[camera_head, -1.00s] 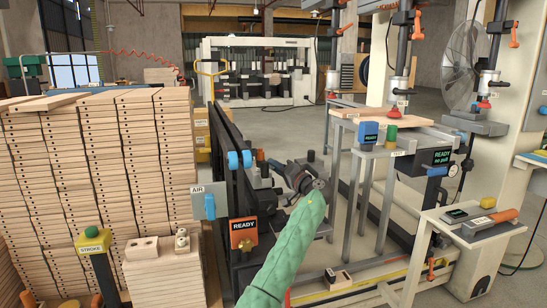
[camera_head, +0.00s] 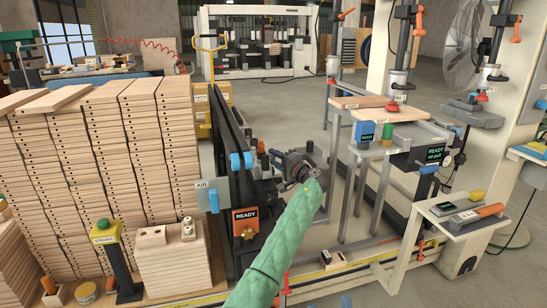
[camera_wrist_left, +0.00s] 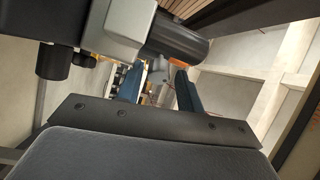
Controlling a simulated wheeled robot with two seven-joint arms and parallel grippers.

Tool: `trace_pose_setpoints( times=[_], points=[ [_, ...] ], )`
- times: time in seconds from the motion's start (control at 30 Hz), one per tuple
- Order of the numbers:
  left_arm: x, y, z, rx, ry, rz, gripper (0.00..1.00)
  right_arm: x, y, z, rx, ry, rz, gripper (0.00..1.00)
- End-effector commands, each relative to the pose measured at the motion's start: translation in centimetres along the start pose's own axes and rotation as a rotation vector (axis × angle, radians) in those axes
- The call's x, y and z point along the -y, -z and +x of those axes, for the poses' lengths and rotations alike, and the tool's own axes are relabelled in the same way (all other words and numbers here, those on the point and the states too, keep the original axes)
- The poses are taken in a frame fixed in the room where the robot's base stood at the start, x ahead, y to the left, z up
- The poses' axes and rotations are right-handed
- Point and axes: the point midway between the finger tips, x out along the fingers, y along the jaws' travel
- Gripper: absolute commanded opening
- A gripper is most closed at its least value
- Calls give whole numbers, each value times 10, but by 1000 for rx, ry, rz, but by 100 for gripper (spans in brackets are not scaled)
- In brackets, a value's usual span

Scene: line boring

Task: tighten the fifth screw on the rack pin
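My left arm in its green sleeve (camera_head: 290,240) reaches up from the bottom of the head view. Its dark gripper (camera_head: 279,162) is at the black boring machine (camera_head: 234,135), above and right of the orange READY panel (camera_head: 245,220). In the left wrist view the two dark blue fingers (camera_wrist_left: 157,82) stand apart, with background showing between them and nothing clearly held. A grey block with a dark cylinder (camera_wrist_left: 178,38) is close above the fingers. I cannot make out the rack pin or its screws. My right gripper is not in view.
Tall stacks of drilled boards (camera_head: 95,180) stand left of the machine. A yellow STROKE post (camera_head: 105,232) and a small board stack (camera_head: 172,268) are in front. A side table (camera_head: 460,218) with an orange-handled tool stands right. Open floor lies behind.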

Motion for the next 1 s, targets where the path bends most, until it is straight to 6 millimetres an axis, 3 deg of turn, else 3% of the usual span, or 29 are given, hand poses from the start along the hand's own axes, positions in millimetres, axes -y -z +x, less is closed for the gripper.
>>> trace_pose_setpoints(
  times=[0.27, 0.8, 1.0],
  points=[
    [-6, 0, -4, 1, -6, 3, 44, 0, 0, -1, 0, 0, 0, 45],
    [-3, 19, -62, -1, -4, 1, 44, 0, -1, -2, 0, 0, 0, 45],
    [-2, 20, -67, 1, -2, 1, 44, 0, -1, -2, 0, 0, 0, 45]
  ],
)
